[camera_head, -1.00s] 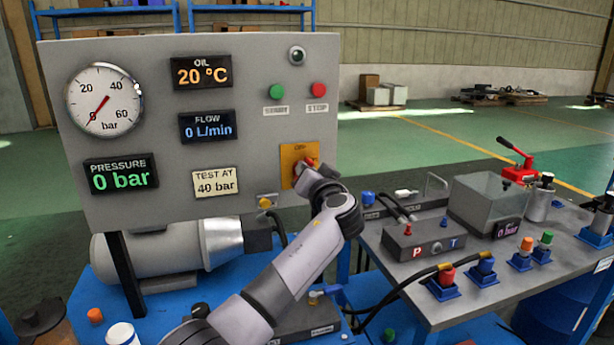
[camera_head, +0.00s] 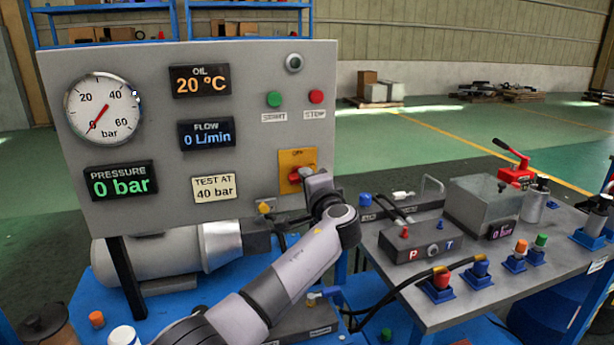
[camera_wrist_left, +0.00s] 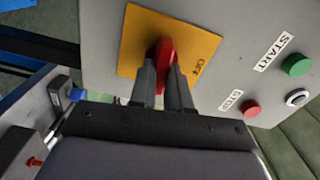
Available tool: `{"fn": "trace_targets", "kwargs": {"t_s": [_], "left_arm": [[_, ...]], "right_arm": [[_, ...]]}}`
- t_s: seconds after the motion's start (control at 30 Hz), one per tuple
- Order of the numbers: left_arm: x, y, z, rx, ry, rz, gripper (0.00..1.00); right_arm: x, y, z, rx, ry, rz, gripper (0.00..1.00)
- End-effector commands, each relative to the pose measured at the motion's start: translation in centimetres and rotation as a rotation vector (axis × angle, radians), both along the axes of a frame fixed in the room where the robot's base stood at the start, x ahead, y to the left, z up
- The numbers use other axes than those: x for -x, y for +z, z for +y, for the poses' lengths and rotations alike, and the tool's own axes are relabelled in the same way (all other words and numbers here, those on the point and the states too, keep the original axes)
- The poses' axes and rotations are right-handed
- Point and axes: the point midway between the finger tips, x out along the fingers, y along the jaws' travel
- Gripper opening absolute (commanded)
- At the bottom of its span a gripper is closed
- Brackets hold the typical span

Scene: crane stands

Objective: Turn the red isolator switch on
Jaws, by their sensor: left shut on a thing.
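The red isolator switch handle (camera_head: 299,175) sits on a yellow plate (camera_head: 285,160) at the lower right of the grey panel. It lies about level across the plate. In the left wrist view the red handle (camera_wrist_left: 166,50) stands between the two dark fingers of my left gripper (camera_wrist_left: 163,75), which is shut on it. The fingers hide part of the handle. A label that seems to read OFF shows beside it there. In the head view my left gripper (camera_head: 308,182) is at the plate, its fingertips partly hidden by the wrist. My right gripper is in no view.
Green START (camera_head: 274,99) and red STOP (camera_head: 316,97) buttons are above the plate. The dial (camera_head: 104,106) points near 0, and the displays read 0 bar and 0 L/min. A grey bench (camera_head: 440,310) with hoses and connectors stands at the right.

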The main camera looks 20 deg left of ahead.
Motion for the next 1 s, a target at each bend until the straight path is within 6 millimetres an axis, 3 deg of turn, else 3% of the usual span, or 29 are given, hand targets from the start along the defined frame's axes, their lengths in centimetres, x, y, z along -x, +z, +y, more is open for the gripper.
{"fn": "trace_targets", "kwargs": {"t_s": [0.3,0.87,0.9,0.93,1.0], "left_arm": [[0.02,-0.17,-0.02,-0.101,0.001,0.070,0.00],[0.02,-0.27,-0.02,-0.124,0.001,0.085,0.00],[0.03,-0.27,-0.01,-0.124,0.001,0.085,0.30],[0.02,-0.26,-0.02,-0.124,0.001,0.085,0.40],[0.02,-0.24,-0.01,-0.123,0.001,0.084,0.43]], "right_arm": [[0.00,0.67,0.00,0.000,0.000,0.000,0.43],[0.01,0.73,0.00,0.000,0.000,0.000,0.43],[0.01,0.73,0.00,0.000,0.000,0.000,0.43],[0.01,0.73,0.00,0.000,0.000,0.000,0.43],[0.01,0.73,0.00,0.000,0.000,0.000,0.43]]}}
